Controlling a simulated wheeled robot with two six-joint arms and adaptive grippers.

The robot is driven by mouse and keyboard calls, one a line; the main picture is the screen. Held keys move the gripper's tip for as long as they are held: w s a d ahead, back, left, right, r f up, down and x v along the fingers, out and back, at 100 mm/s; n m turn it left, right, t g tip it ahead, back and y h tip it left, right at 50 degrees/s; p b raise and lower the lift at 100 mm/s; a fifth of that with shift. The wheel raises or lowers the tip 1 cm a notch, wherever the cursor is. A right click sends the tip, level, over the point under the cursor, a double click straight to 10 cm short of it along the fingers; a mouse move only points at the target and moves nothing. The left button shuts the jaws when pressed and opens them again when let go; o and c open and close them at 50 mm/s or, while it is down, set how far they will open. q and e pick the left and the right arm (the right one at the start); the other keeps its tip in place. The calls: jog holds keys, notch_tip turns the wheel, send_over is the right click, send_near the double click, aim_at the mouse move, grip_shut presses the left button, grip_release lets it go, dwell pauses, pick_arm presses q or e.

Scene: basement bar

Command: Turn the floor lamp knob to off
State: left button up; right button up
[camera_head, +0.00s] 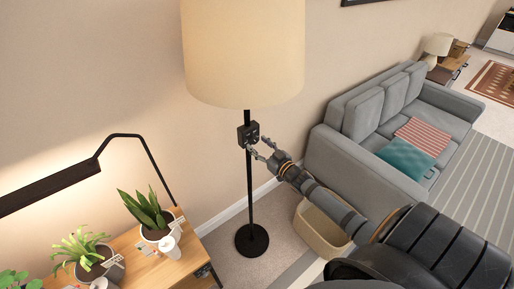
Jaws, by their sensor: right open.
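The floor lamp (243,55) has a cream shade, a thin black pole and a round black base (252,240). A small black box with the knob (249,133) sits on the pole just below the shade. My right gripper (257,146) is open, its fingertips close to the lower right of the box. I cannot tell whether the fingers touch the knob, and the knob's setting is too small to read. My right arm reaches in from the lower right. My left gripper is not in view.
A wooden table (190,262) with potted plants (149,212), white cups and a black desk lamp (60,185) stands at the left. A woven basket (318,232) stands under my right arm. A grey sofa (345,150) is at the right. The wall is close behind the lamp.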

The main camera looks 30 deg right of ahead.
jog(key=shift+w+r, duration=0.25)
jog(key=shift+w, duration=0.35)
grip_shut()
